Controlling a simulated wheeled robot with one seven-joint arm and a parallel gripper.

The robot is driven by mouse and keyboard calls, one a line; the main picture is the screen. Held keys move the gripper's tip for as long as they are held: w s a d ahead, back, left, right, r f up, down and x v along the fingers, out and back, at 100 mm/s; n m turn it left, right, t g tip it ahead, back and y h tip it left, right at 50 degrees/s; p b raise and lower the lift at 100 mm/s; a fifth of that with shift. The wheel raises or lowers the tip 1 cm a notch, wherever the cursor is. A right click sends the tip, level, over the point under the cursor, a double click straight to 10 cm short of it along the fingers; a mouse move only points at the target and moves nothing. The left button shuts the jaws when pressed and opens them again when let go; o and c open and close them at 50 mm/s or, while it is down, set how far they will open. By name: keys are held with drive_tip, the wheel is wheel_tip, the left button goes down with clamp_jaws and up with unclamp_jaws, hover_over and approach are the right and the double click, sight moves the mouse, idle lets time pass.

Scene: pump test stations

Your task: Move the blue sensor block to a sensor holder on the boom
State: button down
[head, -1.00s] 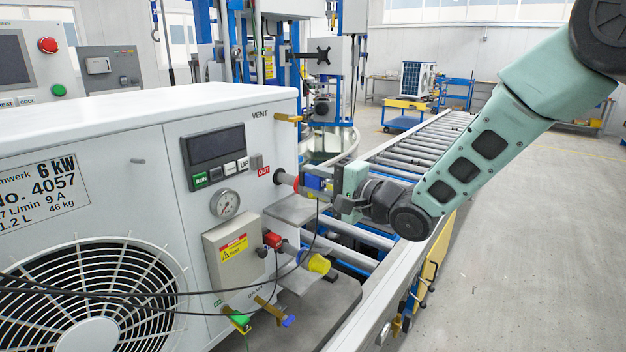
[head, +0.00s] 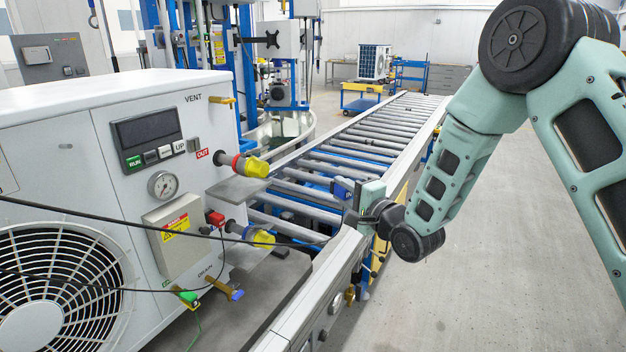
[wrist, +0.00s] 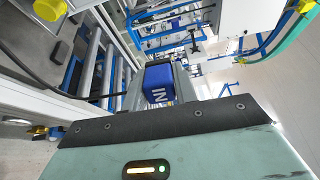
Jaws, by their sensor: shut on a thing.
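The blue sensor block (head: 342,189), marked "IN", is held in my gripper (head: 352,200), which is shut on it above the near side rail of the roller conveyor. In the wrist view the block (wrist: 158,83) sits between the fingers with its "IN" lettering showing. The OUT pipe stub on the white unit (head: 130,100) carries a yellow-ended fitting (head: 252,167) and stands apart from the block. I cannot make out a boom or an empty sensor holder for certain.
The roller conveyor (head: 375,137) runs away to the back. Black cables (head: 100,216) hang across the front of the unit. Green and blue valve handles (head: 187,298) stick out low on the unit. A blue and yellow trolley (head: 361,88) stands far back. The floor at right (head: 490,230) is clear.

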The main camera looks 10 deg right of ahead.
drive_tip(key=s+d+f+m+t+h, duration=0.1)
drive_tip(key=d+f+m+h, duration=0.1)
drive_tip(key=d, duration=0.6)
drive_tip(key=s+d+f+m+t+h, duration=0.1)
drive_tip(key=s+d+f+m+h, duration=0.1)
drive_tip(key=d+f+h, duration=0.3)
drive_tip(key=d+m+h, duration=0.1)
drive_tip(key=d, duration=0.2)
drive_tip(key=shift+d, duration=0.25)
drive_tip(key=shift+s+a, duration=0.1)
